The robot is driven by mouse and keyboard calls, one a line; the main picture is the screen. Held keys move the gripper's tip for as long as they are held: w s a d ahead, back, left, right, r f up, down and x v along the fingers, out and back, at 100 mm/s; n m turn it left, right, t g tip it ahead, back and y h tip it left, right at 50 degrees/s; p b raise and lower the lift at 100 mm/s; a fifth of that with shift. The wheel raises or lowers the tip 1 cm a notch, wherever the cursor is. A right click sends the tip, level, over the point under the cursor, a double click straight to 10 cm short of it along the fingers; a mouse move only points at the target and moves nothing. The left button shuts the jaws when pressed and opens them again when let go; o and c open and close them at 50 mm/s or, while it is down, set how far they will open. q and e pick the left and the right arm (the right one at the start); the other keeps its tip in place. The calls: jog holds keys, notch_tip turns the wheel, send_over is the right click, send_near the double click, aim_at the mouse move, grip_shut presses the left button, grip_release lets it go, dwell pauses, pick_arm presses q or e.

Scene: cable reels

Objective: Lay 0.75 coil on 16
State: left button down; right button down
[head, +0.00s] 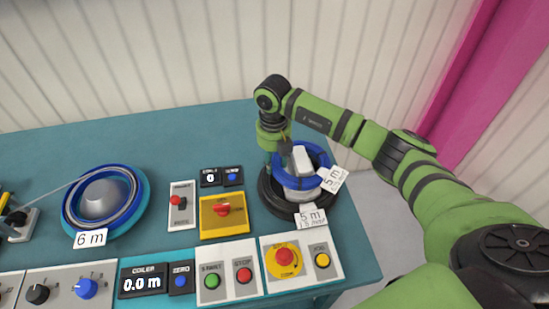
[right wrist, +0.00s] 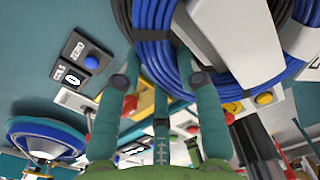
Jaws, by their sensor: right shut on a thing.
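A blue coil (head: 318,153) with a tag reading 5 m (head: 333,180) is at the right end of the bench, over a black coil (head: 268,200) whose tag (head: 312,217) also reads 5 m, with small print I cannot read for certain. White pieces show inside the blue coil. My right gripper (head: 276,150) is at the blue coil's left rim. In the right wrist view its fingers (right wrist: 158,78) are shut on the blue coil (right wrist: 235,82); the grip is partly hidden. I cannot tell whether the two coils touch. My left gripper is not in view.
A blue-rimmed reel (head: 122,182) tagged 6 m stands at left. Switch boxes, a counter reading 0 (head: 210,178) and a yellow box with a red knob (head: 224,212) lie between. Button panels and the coiler display, 0.0 m (head: 142,282), line the front. The bench's back is clear.

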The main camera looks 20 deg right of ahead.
jog(key=c, duration=0.7)
grip_release()
jog(key=shift+c, duration=0.2)
jog(key=o, duration=0.6)
jog(key=shift+w+a, duration=0.1)
jog(key=shift+o, duration=0.2)
jog(key=shift+d, duration=0.2)
jog(key=shift+r, duration=0.1)
